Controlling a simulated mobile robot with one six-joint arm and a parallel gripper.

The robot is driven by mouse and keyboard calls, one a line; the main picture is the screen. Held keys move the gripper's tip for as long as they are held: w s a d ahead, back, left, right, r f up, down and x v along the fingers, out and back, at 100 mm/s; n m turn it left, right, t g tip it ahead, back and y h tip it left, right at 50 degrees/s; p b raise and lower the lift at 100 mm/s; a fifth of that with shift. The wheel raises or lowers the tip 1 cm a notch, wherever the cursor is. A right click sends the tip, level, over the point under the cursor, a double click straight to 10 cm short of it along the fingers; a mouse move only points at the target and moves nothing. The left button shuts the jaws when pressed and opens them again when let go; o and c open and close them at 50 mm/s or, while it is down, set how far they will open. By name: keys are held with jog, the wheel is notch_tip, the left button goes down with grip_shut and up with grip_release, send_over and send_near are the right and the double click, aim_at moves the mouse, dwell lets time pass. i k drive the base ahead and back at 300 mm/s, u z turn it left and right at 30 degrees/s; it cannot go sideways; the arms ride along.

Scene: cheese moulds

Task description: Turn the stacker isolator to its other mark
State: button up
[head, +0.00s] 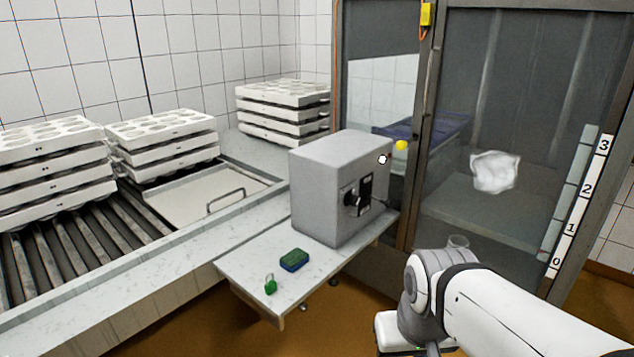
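The isolator is a grey box (325,185) standing on a pale speckled shelf (250,275). On its right-hand face is a black rotary handle (351,200) beside a dark plate (366,187). The marks and the handle's exact setting are too small to read. A small white round fitting (382,159) sits near the top of the same face. My arm reaches in from the lower right, its elbow-like joint in front of the shelf's right end, apart from the box. My gripper is not visible, so nothing shows touching the handle.
A green padlock (270,285) and a green-and-blue block (294,260) lie on the shelf's front part. Stacked white moulds (160,135) stand by a roller conveyor (85,245) at left. A glazed cabinet (490,130) with a 0-3 scale (580,205) stands behind at right.

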aim_at(350, 198)
jog(key=u, duration=0.3)
jog(key=i, duration=1)
